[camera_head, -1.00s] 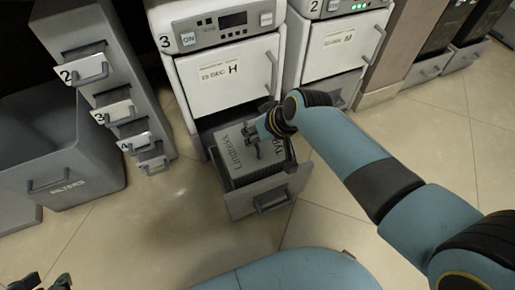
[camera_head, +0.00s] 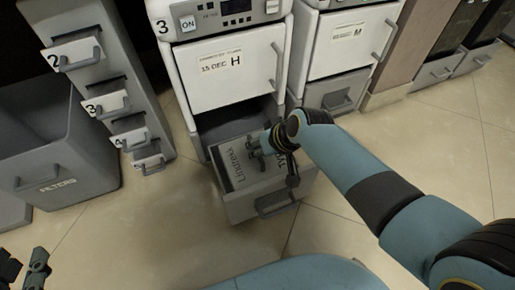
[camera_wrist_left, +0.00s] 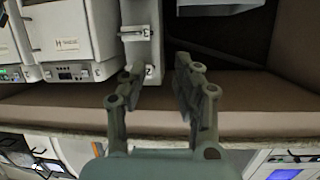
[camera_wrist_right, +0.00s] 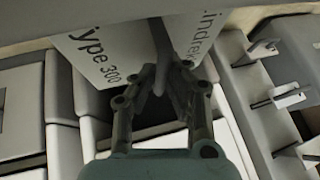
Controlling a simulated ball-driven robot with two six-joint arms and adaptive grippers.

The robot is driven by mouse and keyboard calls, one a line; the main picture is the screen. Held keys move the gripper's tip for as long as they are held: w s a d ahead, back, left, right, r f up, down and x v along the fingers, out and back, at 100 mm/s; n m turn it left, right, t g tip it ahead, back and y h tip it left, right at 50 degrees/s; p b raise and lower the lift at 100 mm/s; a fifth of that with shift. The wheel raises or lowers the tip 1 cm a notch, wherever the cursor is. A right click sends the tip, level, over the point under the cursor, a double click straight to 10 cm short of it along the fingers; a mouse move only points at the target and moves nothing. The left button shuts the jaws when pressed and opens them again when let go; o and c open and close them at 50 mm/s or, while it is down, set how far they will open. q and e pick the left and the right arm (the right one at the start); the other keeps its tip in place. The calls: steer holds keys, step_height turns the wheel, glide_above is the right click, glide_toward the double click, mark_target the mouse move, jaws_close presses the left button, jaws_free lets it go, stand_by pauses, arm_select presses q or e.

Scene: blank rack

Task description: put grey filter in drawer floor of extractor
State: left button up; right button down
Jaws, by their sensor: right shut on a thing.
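The grey filter (camera_head: 238,170), printed "Lindrick" and "Type", lies within the walls of the open drawer (camera_head: 245,206) under the extractor marked 3 (camera_head: 235,75). Whether it touches the drawer floor is hidden. My right gripper (camera_head: 256,148) is over the filter, shut on its upright handle. In the right wrist view the fingertips (camera_wrist_right: 160,72) close on this handle, with the filter's printed face (camera_wrist_right: 100,58) behind. My left gripper (camera_head: 22,268) is at the bottom left of the head view, away from the drawer. In the left wrist view its fingers (camera_wrist_left: 157,80) are apart and empty.
A grey bin marked "FILTERS" (camera_head: 50,165) stands at the left. Beside it is a narrow rack (camera_head: 95,90) with several numbered handles. A second extractor (camera_head: 345,50) stands to the right of the first. The tiled floor (camera_head: 140,225) in front is clear.

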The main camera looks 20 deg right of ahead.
arm_select(q)
steer(key=shift+r, duration=0.15)
arm_select(e)
steer(key=c, duration=1.8)
jaws_free()
steer(key=shift+c, duration=0.2)
steer(key=o, duration=0.4)
arm_select(q)
steer(key=shift+w, duration=0.15)
steer(key=shift+r, duration=0.1)
arm_select(e)
steer(key=shift+r, duration=0.1)
